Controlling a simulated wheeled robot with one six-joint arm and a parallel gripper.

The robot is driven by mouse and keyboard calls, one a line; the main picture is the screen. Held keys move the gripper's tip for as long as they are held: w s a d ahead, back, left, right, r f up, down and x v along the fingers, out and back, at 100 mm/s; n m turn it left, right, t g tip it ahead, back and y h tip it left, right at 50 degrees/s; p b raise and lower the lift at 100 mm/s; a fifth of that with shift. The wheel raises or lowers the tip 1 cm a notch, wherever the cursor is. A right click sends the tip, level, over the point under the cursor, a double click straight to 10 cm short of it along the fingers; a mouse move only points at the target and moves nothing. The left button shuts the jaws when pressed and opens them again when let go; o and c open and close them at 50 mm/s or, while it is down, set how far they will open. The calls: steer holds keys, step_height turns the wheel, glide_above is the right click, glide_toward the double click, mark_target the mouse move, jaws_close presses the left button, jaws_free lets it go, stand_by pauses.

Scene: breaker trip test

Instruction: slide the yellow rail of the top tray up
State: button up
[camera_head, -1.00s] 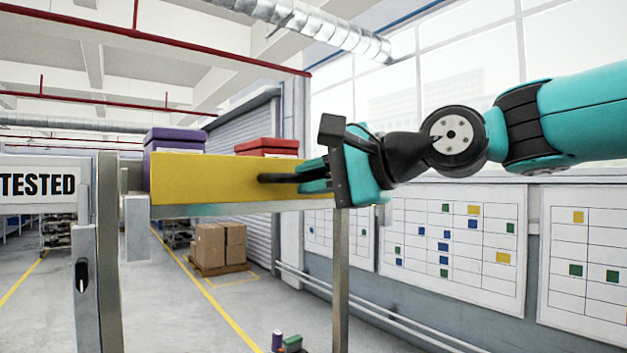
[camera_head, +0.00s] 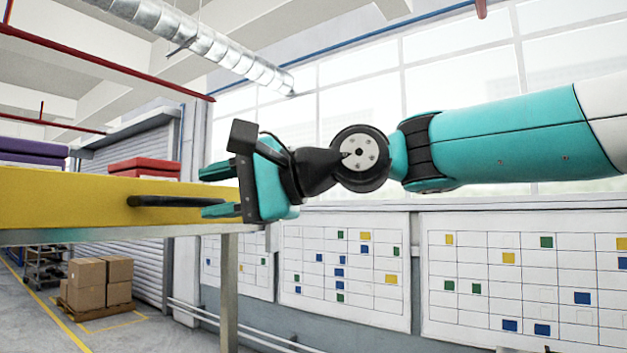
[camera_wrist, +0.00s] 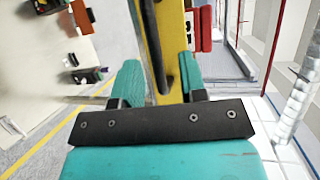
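The yellow rail (camera_head: 70,200) is a long, flat yellow face along the tray edge at left in the head view, with a dark handle bar (camera_head: 160,201) on it. My gripper (camera_head: 208,191) is at the rail's right end, its two teal fingers spread one above the other. In the wrist view the yellow rail (camera_wrist: 174,30) and dark bar (camera_wrist: 159,65) run between the two fingers (camera_wrist: 160,78), with gaps visible on both sides. The gripper is open and holds nothing. Whether a finger touches the bar cannot be told.
Purple boxes (camera_head: 35,147) and a red box (camera_head: 145,167) show beyond the rail. A grey post (camera_head: 229,290) stands below my gripper. Cartons (camera_head: 100,283) sit on the floor behind. Wall boards (camera_head: 340,262) are at right.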

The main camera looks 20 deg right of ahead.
steer(key=b+v, duration=0.2)
steer(key=v, duration=1.1)
steer(key=shift+d, duration=0.25)
steer(key=shift+s, duration=0.1)
steer(key=s+a+f+n+g+h+b, duration=0.15)
steer(key=f+n, duration=0.25)
steer(key=f, duration=0.7)
steer(key=s+a+f+n+g+h+b, duration=0.1)
steer(key=a+f+n+g+h, duration=0.2)
steer(key=f, duration=0.9)
steer(key=s+d+f+n+g+h, duration=0.1)
steer(key=s+f+n+g+h, duration=0.1)
steer(key=s+f, duration=0.3)
steer(key=s+d+f+n+g+h, duration=0.2)
steer(key=s+f+n, duration=0.3)
steer(key=f, duration=0.5)
steer(key=shift+s+f+n, duration=0.3)
steer(key=shift+f, duration=0.1)
steer(key=shift+h, duration=0.25)
